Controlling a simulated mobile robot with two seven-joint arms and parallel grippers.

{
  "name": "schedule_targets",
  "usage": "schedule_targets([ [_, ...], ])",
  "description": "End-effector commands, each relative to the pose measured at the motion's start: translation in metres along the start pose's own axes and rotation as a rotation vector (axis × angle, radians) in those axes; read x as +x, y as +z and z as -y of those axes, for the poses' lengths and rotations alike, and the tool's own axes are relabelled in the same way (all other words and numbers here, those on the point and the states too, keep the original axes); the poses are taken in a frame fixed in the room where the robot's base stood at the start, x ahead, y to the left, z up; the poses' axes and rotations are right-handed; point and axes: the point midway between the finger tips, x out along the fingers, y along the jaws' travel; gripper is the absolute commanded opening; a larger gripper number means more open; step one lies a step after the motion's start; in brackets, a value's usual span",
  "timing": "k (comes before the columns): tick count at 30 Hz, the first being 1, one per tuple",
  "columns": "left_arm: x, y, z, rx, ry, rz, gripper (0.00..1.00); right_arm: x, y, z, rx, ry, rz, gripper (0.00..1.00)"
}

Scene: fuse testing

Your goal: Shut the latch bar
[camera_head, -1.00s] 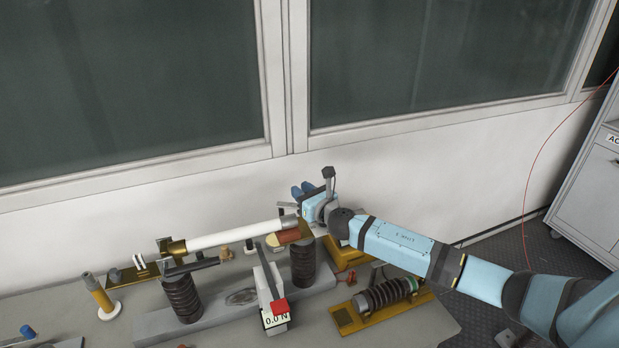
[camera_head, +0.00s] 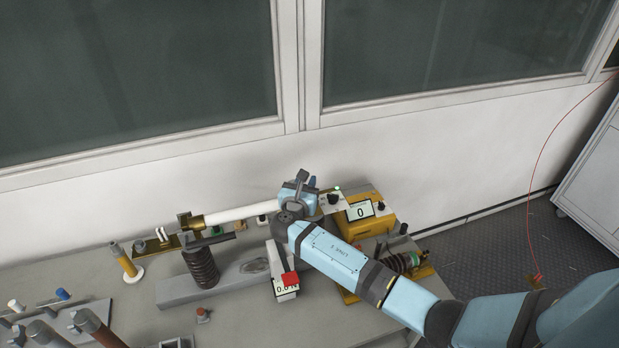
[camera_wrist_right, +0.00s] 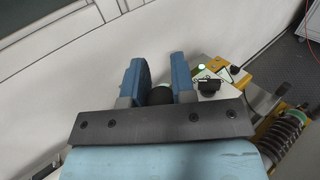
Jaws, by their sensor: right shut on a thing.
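In the right wrist view the blue fingers of that gripper (camera_wrist_right: 160,83) are closed on a dark round knob (camera_wrist_right: 160,96). I cannot tell which part is the latch bar or whether the knob belongs to it. A ribbed dark post (camera_head: 203,267) stands under the left part of the white bar. My left gripper is not in view.
A yellow box with a display reading 0 (camera_head: 362,210) stands just right of my gripper. A force gauge (camera_head: 287,284) with a red block lies in front. A ribbed coil (camera_wrist_right: 284,132) is at the right. Upright rods (camera_head: 95,325) stand at front left.

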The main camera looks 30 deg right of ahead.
Motion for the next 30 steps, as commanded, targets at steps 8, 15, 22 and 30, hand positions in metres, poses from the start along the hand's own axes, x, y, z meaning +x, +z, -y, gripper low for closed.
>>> schedule_targets([
  [8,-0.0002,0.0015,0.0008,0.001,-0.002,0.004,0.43,-0.0066,0.0000,-0.0058,0.000,-0.131,-0.001,0.00],
  [15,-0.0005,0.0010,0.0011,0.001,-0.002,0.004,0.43,-0.0081,0.0002,-0.0070,0.000,-0.177,0.000,0.00],
  [22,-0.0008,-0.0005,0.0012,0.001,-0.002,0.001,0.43,-0.0081,0.0004,-0.0070,0.000,-0.182,0.001,0.00],
  [30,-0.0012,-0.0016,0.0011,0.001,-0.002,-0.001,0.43,-0.0081,0.0004,-0.0070,0.001,-0.181,0.001,0.43],
])
